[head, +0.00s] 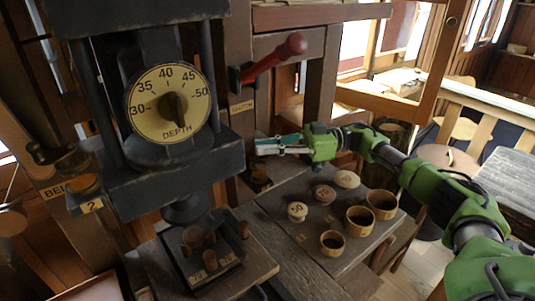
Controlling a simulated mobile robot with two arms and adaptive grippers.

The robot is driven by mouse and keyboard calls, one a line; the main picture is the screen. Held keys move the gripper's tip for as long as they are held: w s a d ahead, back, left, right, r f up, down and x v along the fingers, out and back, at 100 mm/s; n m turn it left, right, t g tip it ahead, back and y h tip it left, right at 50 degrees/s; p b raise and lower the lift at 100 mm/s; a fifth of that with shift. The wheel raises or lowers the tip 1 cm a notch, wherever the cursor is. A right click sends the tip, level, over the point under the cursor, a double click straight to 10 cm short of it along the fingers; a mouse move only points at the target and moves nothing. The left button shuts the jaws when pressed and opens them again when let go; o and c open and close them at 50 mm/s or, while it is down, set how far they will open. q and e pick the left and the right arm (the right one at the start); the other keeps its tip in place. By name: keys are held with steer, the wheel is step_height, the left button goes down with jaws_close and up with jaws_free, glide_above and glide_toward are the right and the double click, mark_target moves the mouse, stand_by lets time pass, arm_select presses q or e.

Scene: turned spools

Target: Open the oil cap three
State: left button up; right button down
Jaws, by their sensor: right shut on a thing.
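My right gripper (266,147) reaches in from the right, its fingers pointing left at the side of the dark machine. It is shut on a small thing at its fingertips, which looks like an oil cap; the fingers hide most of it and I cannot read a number. A small amber oil cup (259,177) sits just below the fingertips. Another amber oil cup (84,185), with a label marked 2, is on the machine's left side. My left gripper is not in view.
The machine's yellow DEPTH dial (168,104) faces me. A red-handled lever (292,47) sticks out above my right gripper. A dark bench (271,208) below holds several round wooden cups and lids. A block with wooden pegs (206,258) stands under the machine.

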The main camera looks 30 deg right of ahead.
steer(key=shift+w+n+g, duration=0.1)
steer(key=shift+n+g, duration=0.2)
steer(key=shift+g, duration=0.1)
steer(key=c, duration=2.1)
jaws_free()
steer(key=shift+a, duration=0.15)
steer(key=shift+v, duration=6.05)
steer(key=shift+f, duration=0.2)
